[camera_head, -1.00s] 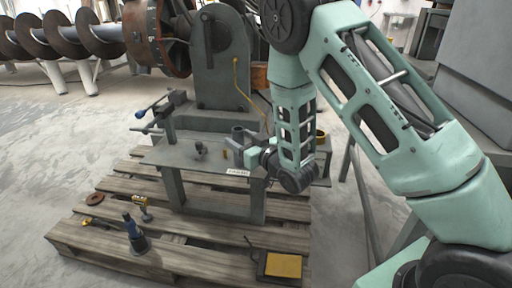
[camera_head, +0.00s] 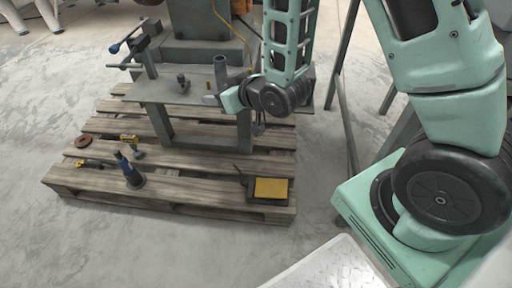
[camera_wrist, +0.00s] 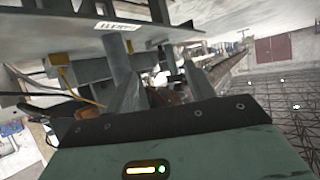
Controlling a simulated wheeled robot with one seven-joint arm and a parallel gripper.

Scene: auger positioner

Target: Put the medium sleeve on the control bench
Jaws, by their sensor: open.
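The control bench (camera_head: 160,92) is a grey metal plate on legs, standing on a wooden pallet. A grey upright tube (camera_head: 220,72), which looks like a sleeve, stands at the bench's right part. I cannot tell its size class. A small brass-coloured cylinder (camera_head: 210,99) is just left of my gripper, and a small dark fitting (camera_head: 183,83) sits on the plate. My gripper (camera_head: 229,99) is open at the bench's right front edge, just in front of the tube in the picture. Contact is unclear. In the wrist view, the plate's labelled edge (camera_wrist: 117,26) is close to the fingers.
A bench vise-like clamp (camera_head: 142,45) stands at the left back. Grey floor is clear at left.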

